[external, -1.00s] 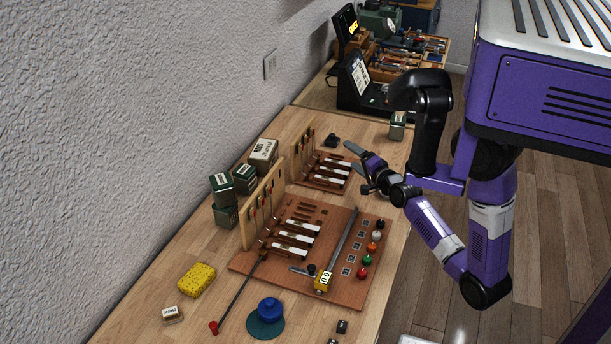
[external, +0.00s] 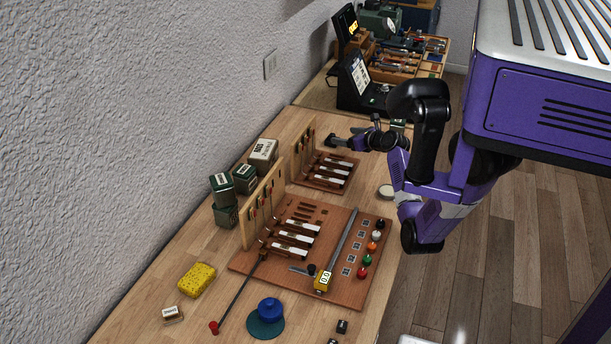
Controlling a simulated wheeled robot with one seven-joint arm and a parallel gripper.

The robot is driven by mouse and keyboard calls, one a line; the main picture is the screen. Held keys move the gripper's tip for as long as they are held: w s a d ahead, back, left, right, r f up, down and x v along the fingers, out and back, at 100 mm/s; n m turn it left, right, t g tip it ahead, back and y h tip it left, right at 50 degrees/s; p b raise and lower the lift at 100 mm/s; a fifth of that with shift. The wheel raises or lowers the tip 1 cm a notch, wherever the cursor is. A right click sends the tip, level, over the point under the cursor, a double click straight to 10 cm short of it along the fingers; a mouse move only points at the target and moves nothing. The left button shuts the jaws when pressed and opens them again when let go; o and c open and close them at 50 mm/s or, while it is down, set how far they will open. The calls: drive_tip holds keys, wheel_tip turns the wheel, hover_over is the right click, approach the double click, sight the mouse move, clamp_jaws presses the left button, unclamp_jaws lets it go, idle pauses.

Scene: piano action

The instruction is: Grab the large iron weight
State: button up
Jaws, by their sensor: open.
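A small dark object (external: 330,141), which looks like an iron weight, sits on the bench beyond the small rack of white-handled pieces. It is partly covered by my gripper (external: 343,141), so its shape is hard to read. My gripper is open, low over the far part of the bench, and reaches left toward the dark object. Its fingertips are at or right beside it; I cannot tell whether they touch it.
The small rack (external: 325,183) stands just nearer than my gripper. A white round dish (external: 386,191) is at the right edge. Green boxes (external: 222,188) line the wall side. A wooden board (external: 300,285) fills the middle.

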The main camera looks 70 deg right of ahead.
drive_tip(key=shift+w+a+f+y, duration=0.25)
drive_tip(key=shift+w+f+y, duration=0.05)
drive_tip(key=shift+f, duration=0.2)
drive_tip(key=shift+w+d+f, duration=0.1)
drive_tip(key=shift+w+f, duration=0.05)
drive_tip(key=shift+w, duration=0.15)
drive_tip(key=shift+x, duration=3.4)
drive_tip(key=shift+s+d+f, duration=0.1)
drive_tip(key=shift+s, duration=0.05)
clamp_jaws()
